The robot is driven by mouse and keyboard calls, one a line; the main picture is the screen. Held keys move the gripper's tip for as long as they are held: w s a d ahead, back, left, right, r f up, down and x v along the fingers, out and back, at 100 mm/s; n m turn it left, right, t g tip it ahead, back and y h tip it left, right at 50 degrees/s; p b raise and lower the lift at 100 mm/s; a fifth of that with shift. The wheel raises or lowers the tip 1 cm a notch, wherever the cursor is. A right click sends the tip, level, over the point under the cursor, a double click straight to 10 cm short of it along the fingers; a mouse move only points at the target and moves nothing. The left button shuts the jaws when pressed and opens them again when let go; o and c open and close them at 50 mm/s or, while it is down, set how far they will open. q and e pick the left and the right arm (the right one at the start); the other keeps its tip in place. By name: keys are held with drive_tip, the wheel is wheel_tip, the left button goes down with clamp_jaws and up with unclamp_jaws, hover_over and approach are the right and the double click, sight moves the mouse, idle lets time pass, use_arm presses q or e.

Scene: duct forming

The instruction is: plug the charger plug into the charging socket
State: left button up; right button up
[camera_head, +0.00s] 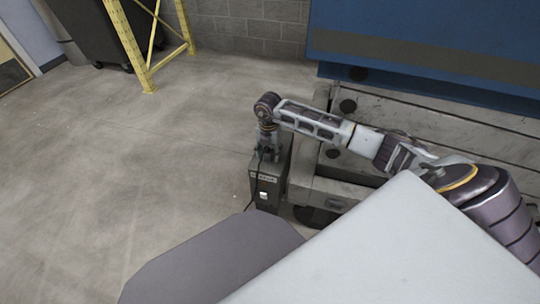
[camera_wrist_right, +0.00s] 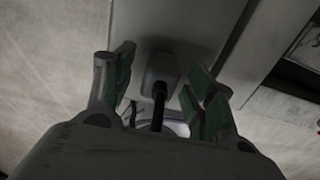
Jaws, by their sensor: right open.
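A dark grey charger post (camera_head: 268,188) stands on the floor, with a small label and a white patch on its front. My right gripper (camera_head: 266,152) points down at its top. In the right wrist view, the charger plug (camera_wrist_right: 161,70) is a grey block with a black cable (camera_wrist_right: 158,108) running from it towards my wrist. The open green-padded fingers stand either side of the plug, with gaps on both sides. The plug's far end is hidden, so I cannot tell whether it sits in a socket. I cannot make out the charging socket. My left gripper is not in view.
A grey machine base (camera_head: 430,128) with a blue body (camera_head: 430,35) stands right of the post, close to my right arm. A yellow frame (camera_head: 130,45) and a dark bin (camera_head: 95,30) are at the back left. The concrete floor (camera_head: 130,150) on the left is clear.

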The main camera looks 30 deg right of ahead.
sight(268, 151)
idle(0.3)
drive_tip(key=c, duration=1)
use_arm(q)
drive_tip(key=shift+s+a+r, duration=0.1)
use_arm(e)
drive_tip(key=shift+r, duration=0.15)
drive_tip(key=shift+c, duration=0.2)
drive_tip(key=shift+r+p, duration=0.3)
drive_tip(key=shift+p, duration=0.05)
wheel_tip(268, 151, up, 2)
drive_tip(key=shift+r+p, duration=0.1)
drive_tip(key=shift+p, duration=0.85)
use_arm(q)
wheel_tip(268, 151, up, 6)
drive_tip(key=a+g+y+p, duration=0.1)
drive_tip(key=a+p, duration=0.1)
use_arm(e)
wheel_tip(268, 151, up, 2)
drive_tip(key=shift+r, duration=0.35)
wheel_tip(268, 151, up, 3)
drive_tip(key=shift+f+p, duration=0.2)
drive_tip(key=shift+p, duration=0.9)
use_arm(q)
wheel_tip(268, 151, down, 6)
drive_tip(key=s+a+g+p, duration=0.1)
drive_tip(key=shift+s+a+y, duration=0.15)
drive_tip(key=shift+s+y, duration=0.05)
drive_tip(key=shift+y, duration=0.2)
use_arm(e)
drive_tip(key=shift+r, duration=0.85)
